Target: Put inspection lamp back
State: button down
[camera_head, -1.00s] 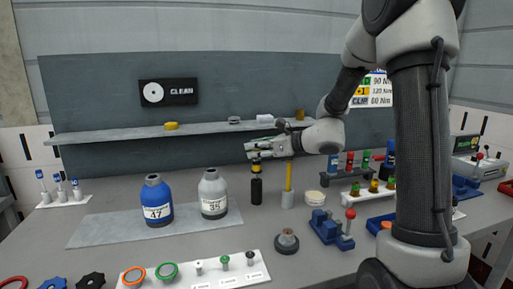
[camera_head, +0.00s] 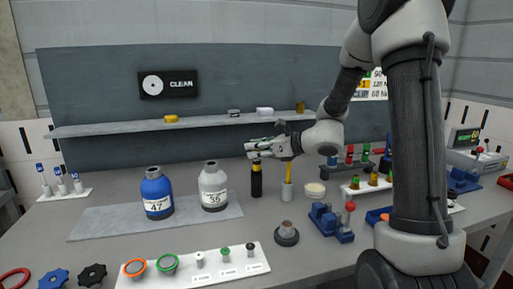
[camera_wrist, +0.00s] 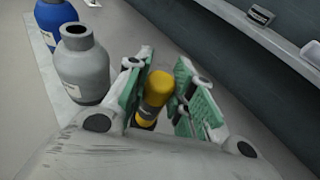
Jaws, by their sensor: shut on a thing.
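The inspection lamp (camera_head: 257,183) is a slim black upright cylinder with a yellow upper part, right of the grey bottle in the head view. My gripper (camera_head: 258,150) is shut on its top, reaching in from the right. In the wrist view the lamp's yellow head (camera_wrist: 153,93) sits between the green-padded fingers of my gripper (camera_wrist: 160,85). Its lower body is mostly hidden there. I cannot tell whether its base touches the bench.
A blue bottle (camera_head: 157,190) and a grey bottle (camera_head: 213,185) stand on a grey mat (camera_head: 100,225) to the left. A shelf (camera_head: 215,121) runs behind. A white strip (camera_head: 210,275) with fittings lies in front.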

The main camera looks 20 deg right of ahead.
jog(key=shift+f, duration=0.25)
jog(key=c, duration=1.1)
grip_release()
jog(key=shift+c, duration=0.2)
jog(key=shift+r, duration=3)
jog(key=s+n+g+h, duration=0.2)
jog(key=s+n+g, duration=0.4)
jog(key=s+n, duration=1.1)
jog(key=s+d+f+n+h, duration=0.1)
jog(key=s+d+n+h, duration=0.7)
jog(key=s+d, duration=0.7)
jog(key=shift+s+n, duration=1)
